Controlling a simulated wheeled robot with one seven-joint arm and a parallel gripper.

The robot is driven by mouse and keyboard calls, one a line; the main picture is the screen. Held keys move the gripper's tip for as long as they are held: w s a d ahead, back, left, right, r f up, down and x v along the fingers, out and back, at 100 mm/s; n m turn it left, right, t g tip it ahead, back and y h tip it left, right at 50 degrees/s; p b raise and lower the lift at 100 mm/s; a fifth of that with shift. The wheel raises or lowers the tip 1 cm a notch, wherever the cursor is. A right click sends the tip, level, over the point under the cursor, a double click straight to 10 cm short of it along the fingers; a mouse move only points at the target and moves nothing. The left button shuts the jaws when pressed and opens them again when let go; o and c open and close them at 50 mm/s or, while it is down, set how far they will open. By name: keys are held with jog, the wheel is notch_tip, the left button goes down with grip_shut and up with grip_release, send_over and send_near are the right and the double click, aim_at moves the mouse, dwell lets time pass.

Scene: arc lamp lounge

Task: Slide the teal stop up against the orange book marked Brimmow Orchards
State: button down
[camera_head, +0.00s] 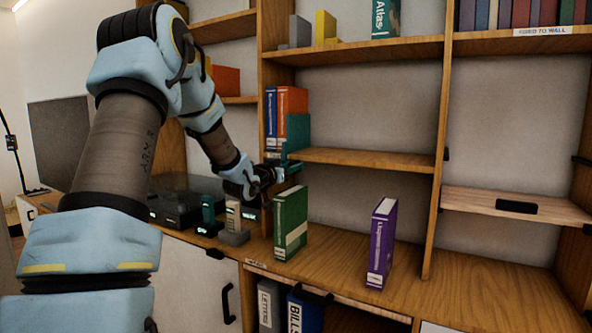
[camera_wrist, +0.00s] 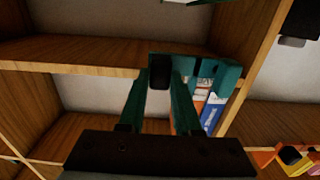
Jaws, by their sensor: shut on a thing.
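The teal stop (camera_head: 299,131) stands on the middle shelf, at the right end of a short row of books. The orange book (camera_head: 291,98) is beside it on its left; its spine lettering is too small to read. The stop partly covers the orange book, and I cannot tell whether they touch. My gripper (camera_head: 285,168) is at the shelf's front edge, just below the stop. In the wrist view my gripper (camera_wrist: 158,90) is shut on a dark block-like part of the stop, with the teal body (camera_wrist: 222,75) and the orange book (camera_wrist: 199,116) to its right.
The middle shelf (camera_head: 370,160) is bare right of the stop. Below, a green book (camera_head: 291,223) and a purple book (camera_head: 382,243) stand apart on the counter. Small dark items crowd the counter's left.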

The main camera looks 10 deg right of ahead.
jog(key=c, duration=0.6)
grip_release()
jog(key=b+v, duration=0.2)
jog(key=v, duration=0.8)
jog(key=shift+s+a+b, duration=0.25)
jog(key=shift+a+b, duration=0.05)
jog(key=shift+b, duration=0.1)
jog(key=s+a+f+n+g+y+p, duration=0.2)
jog(key=s+a+f+n+g+y, duration=0.4)
jog(key=a+f+y, duration=0.6)
jog(key=s+a+f+g, duration=0.2)
jog(key=s+a, duration=0.1)
jog(key=s, duration=0.7)
jog(key=s+a+f+n+g+p, duration=0.1)
jog(key=s+a+f+g, duration=0.1)
jog(key=s, duration=0.8)
jog(key=shift+s+a+f+g, duration=0.2)
jog(key=shift+a+f+g, duration=0.05)
jog(key=shift+a+g, duration=0.65)
